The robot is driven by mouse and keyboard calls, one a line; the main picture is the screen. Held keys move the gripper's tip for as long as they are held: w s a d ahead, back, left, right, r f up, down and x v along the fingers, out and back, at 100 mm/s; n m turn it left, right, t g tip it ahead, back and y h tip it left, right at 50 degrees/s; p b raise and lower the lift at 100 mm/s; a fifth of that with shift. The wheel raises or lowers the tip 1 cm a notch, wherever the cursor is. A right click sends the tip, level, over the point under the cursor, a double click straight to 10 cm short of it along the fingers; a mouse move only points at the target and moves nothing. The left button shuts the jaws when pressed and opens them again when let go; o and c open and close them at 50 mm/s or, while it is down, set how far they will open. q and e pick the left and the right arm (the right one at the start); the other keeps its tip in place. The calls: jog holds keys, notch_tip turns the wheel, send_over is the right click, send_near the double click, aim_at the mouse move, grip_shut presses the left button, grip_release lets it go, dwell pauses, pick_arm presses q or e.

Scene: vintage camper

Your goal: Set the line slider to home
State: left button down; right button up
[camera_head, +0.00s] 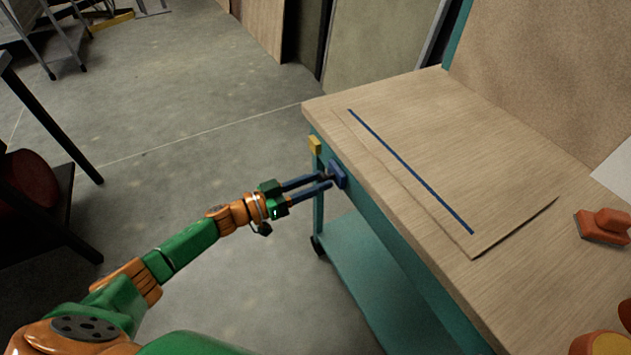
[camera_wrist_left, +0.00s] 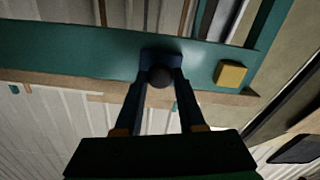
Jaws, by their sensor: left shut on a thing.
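The line slider (camera_head: 339,174) is a blue block on the teal front rail (camera_head: 375,213) of a wooden-topped workbench. In the left wrist view the slider (camera_wrist_left: 161,54) carries a dark round knob (camera_wrist_left: 160,77). My left gripper (camera_head: 327,179) reaches it from the left, and its two blue fingers are shut on the knob, one on each side. A yellow block (camera_head: 315,145) sits near the far end of the rail; it also shows in the left wrist view (camera_wrist_left: 230,74), right of the slider with a short gap between. My right gripper is not in view.
A thin board (camera_head: 440,170) with a long blue strip (camera_head: 410,170) lies on the workbench top. An orange hand tool (camera_head: 603,225) stands at the right. A teal lower shelf (camera_head: 375,285) is under the bench. The grey floor left of the bench is open.

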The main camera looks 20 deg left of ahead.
pick_arm(q)
jog(key=shift+w+a+r, duration=0.1)
jog(key=c, duration=0.7)
grip_release()
jog(key=shift+o, duration=1)
jog(key=shift+w+a, duration=0.1)
jog(key=v, duration=0.7)
